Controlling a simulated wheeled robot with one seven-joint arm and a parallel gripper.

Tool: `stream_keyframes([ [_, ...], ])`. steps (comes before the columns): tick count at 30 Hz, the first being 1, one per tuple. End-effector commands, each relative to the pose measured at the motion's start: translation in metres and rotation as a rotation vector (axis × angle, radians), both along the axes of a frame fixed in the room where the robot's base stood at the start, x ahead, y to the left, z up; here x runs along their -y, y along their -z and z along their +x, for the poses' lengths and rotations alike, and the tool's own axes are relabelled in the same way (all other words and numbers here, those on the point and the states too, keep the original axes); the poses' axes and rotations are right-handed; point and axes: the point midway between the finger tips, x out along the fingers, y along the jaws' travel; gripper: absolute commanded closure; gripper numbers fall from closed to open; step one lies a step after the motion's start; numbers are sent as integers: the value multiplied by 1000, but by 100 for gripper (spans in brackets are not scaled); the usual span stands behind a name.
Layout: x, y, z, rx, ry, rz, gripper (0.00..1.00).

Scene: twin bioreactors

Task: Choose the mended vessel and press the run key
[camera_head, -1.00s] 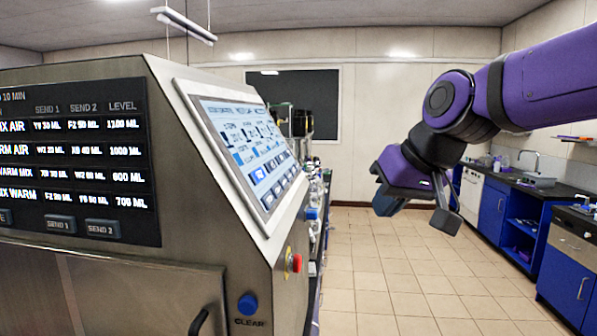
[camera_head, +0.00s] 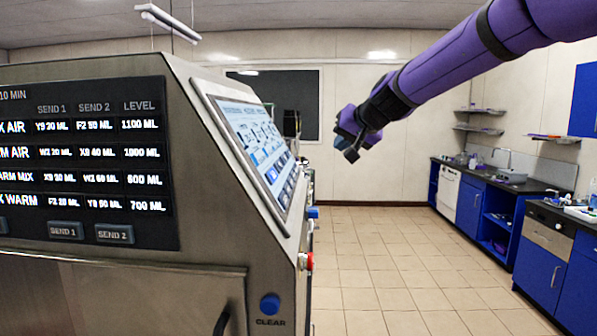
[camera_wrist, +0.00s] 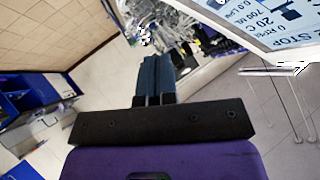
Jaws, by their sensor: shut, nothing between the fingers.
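The bioreactor control screen (camera_head: 258,150) is a tilted touch panel on the angled face of the steel cabinet (camera_head: 222,170). Its lower part also shows in the wrist view (camera_wrist: 285,22), with "20 C", "700 ML" and part of "STOP" legible. My gripper (camera_head: 347,145) is shut and empty, in the air to the right of the screen, apart from it. It also shows in the wrist view (camera_wrist: 153,60), fingers together. The vessels cannot be made out clearly, and I cannot tell a run key.
A dark recipe panel (camera_head: 90,160) with SEND 1 and SEND 2 keys is on the cabinet's front. A blue CLEAR button (camera_head: 270,304) and a red button (camera_head: 306,261) sit at its right edge. Blue cupboards (camera_head: 495,213) line the right wall. The tiled floor between is free.

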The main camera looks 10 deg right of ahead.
Motion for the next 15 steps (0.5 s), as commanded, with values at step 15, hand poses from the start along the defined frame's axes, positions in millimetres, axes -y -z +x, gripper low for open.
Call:
stream_keyframes([
  [15,-10,7,3,-1,-2,-2,100],
])
